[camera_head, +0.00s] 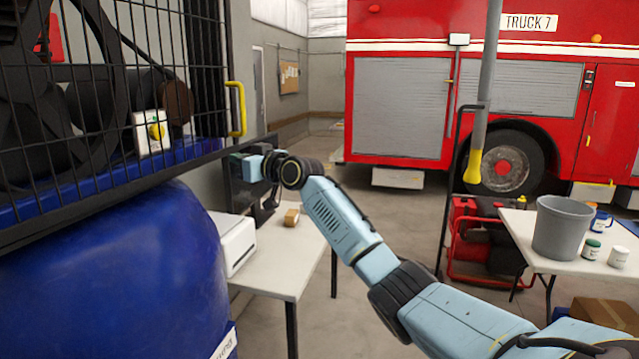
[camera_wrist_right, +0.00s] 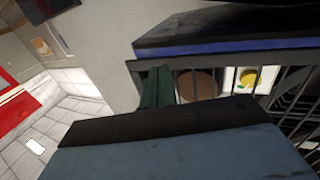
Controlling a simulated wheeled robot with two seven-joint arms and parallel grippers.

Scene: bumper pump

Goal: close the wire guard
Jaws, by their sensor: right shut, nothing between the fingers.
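The wire guard (camera_head: 110,75) is a black barred panel at the left of the head view, in front of dark machinery on a blue base. A yellow handle (camera_head: 236,110) is at its right end. My right gripper (camera_head: 237,163) is past the right end of the black lower rail, below the handle, with dark green fingers shut and empty. In the wrist view the fingers (camera_wrist_right: 155,88) are beside the end of the guard's frame (camera_wrist_right: 290,85); contact is unclear. How far the guard stands open is unclear. My left gripper is out of view.
A large blue tank (camera_head: 110,280) fills the lower left. A white table (camera_head: 285,260) carries a white box (camera_head: 233,242) and a small brown block (camera_head: 291,217). At right, another table holds a grey bucket (camera_head: 562,228). A red truck (camera_head: 400,60) stands behind.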

